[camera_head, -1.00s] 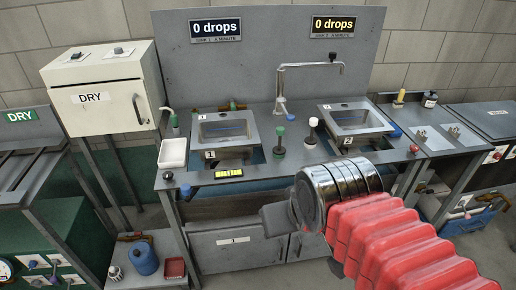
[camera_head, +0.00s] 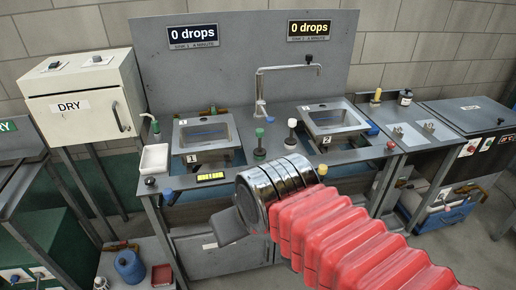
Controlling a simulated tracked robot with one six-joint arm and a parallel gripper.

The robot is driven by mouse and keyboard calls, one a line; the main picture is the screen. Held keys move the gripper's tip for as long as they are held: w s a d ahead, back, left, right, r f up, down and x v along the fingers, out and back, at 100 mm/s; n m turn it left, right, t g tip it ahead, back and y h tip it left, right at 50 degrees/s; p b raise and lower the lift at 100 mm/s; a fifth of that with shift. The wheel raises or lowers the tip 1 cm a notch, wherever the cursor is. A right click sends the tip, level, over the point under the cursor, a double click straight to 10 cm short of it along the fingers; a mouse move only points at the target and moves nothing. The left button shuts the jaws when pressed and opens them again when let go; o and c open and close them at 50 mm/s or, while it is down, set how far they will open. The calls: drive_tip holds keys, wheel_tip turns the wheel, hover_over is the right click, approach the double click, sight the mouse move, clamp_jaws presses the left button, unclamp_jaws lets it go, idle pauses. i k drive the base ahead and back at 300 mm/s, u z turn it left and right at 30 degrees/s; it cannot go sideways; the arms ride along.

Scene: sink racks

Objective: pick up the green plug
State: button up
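The green plug (camera_head: 259,144), with a green knob on a dark stem and base, stands upright on the counter between the two sinks. A similar plug with a white knob (camera_head: 291,131) stands to its right. My gripper (camera_head: 226,227) is a grey shape at the end of my chrome wrist and red ribbed arm. It shows in front of the counter's front edge, below and left of the green plug in the picture, and apart from it. My wrist hides part of the gripper, so its fingers cannot be made out.
Sink 1 (camera_head: 182,137) is left of the plugs and sink 2 (camera_head: 356,117) is right. A tall tap (camera_head: 259,85) rises behind them. A white tray (camera_head: 154,158) and a yellow display (camera_head: 210,177) are at the counter's left. A DRY cabinet (camera_head: 75,105) stands farther left.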

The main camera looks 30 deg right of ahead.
sight(260, 132)
drive_tip(key=z, duration=0.05)
drive_tip(key=i, duration=1)
drive_tip(key=u, duration=0.05)
